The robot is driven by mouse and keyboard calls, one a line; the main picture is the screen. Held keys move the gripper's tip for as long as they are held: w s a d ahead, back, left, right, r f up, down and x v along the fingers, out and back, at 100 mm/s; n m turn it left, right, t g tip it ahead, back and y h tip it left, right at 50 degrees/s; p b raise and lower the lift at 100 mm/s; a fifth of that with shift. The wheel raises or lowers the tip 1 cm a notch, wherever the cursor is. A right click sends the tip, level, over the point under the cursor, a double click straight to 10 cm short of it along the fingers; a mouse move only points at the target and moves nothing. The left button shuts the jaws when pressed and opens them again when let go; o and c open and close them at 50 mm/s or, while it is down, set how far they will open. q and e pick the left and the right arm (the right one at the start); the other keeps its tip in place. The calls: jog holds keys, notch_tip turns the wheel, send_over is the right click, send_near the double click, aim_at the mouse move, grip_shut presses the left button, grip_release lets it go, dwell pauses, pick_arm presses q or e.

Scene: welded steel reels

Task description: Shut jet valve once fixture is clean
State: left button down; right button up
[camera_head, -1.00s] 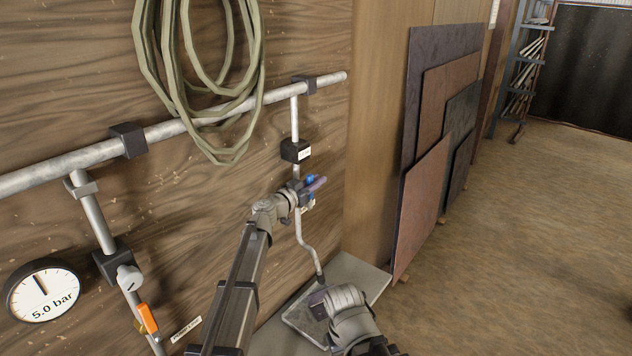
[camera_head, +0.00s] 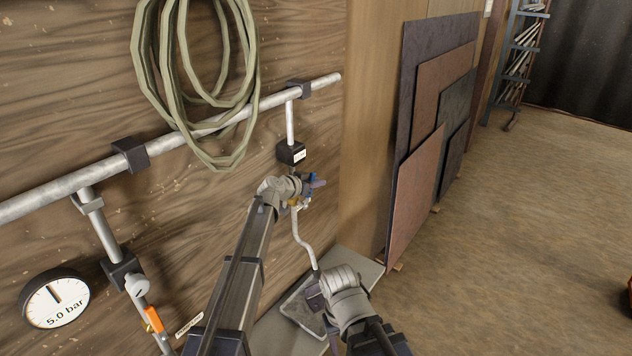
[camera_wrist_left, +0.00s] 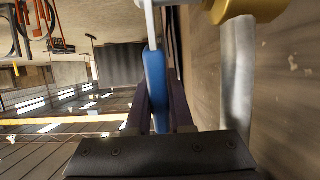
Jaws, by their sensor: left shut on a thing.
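My left gripper (camera_head: 316,184) is at the jet valve on the thin drop pipe (camera_head: 298,232). In the left wrist view its dark fingers are shut on the blue valve lever (camera_wrist_left: 156,85), beside the brass valve body (camera_wrist_left: 240,8). The head view shows only a little of the lever, as the gripper covers most of the valve. The bent pipe runs down to the grey fixture plate (camera_head: 296,312). My right gripper (camera_head: 318,298) is low over this plate, partly hidden by its own wrist, so its jaws are unclear. I cannot make out any spray or dirt on the plate.
A main pipe (camera_head: 60,184) crosses the wood wall, with a coiled hose (camera_head: 141,55) hanging over it. A gauge (camera_head: 55,300) reads 5.0 bar, near an orange lever (camera_head: 154,319). Sheet panels (camera_head: 415,205) lean at right. The floor beyond is open.

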pick_arm(q)
jog(key=c, duration=0.8)
grip_release()
jog(key=p+v, duration=0.2)
jog(key=v, duration=0.3)
jog(key=shift+s+r, duration=0.3)
jog(key=s+a, duration=0.7)
jog(key=s, duration=0.2)
jog(key=shift+f, duration=0.3)
